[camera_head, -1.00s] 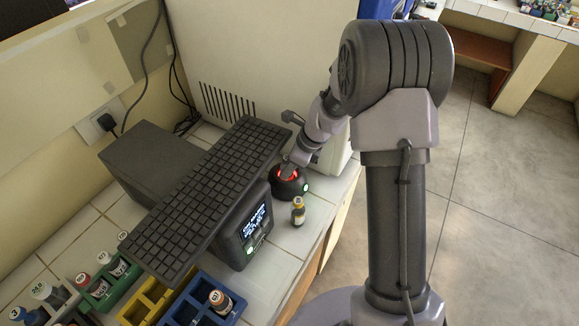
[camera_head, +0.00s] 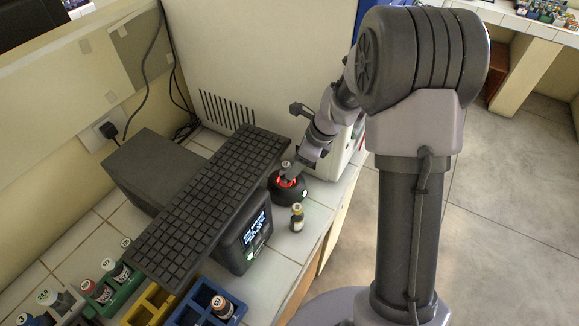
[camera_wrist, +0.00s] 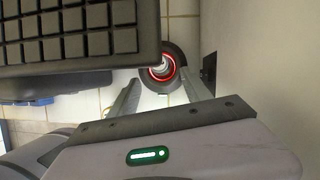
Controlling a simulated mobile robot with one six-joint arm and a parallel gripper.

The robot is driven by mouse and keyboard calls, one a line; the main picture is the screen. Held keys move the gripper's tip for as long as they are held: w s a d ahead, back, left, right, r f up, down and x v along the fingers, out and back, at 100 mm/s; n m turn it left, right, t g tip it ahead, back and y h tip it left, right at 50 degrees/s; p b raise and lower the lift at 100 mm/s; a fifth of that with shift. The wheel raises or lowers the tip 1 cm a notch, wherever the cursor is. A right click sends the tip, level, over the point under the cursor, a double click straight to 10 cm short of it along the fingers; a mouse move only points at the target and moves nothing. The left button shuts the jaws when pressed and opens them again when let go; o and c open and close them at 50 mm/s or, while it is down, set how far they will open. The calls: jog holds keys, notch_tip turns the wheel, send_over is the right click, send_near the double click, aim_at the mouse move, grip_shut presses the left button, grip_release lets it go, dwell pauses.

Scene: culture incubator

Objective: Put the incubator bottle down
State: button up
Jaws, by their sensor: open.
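A small bottle with a pale cap (camera_head: 285,166) stands in a round black device (camera_head: 289,194) with a red glowing ring, on the tiled counter. In the wrist view the bottle top (camera_wrist: 160,66) sits inside the red ring of the device (camera_wrist: 173,52). My gripper (camera_head: 294,170) is at the device, just beside the bottle top. In the wrist view my gripper (camera_wrist: 161,88) has its two fingers spread apart, with the ring and bottle between and beyond them. The bottle's lower part is hidden in the device.
Another small bottle (camera_head: 297,218) stands on the counter in front of the device. A dark box with a lit screen (camera_head: 245,240) and a large black keyboard (camera_head: 210,205) are to the left. Racks with bottles (camera_head: 205,303) are at lower left. A large white cabinet (camera_head: 260,60) stands behind.

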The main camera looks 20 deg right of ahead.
jog(key=s+a+r+n+t+p, duration=0.1)
jog(key=s+r+n, duration=0.25)
jog(key=r, duration=0.45)
jog(key=s+a+r+n, duration=0.1)
jog(key=s+r+n, duration=0.25)
jog(key=r, duration=0.45)
jog(key=s+a+r+n+t, duration=0.1)
jog(key=s+a+r+n, duration=0.1)
jog(key=s+n, duration=0.4)
jog(key=s+a+r+n+t+h, duration=0.1)
jog(key=s+r+n, duration=0.4)
jog(key=s, duration=0.7)
jog(key=shift+s+a+r+n+h, duration=0.15)
jog(key=shift+s+a+n+h, duration=0.25)
jog(key=shift+n, duration=0.8)
notch_tip(320, 180, down, 9)
jog(key=b, duration=0.9)
jog(key=shift+w+a, duration=0.1)
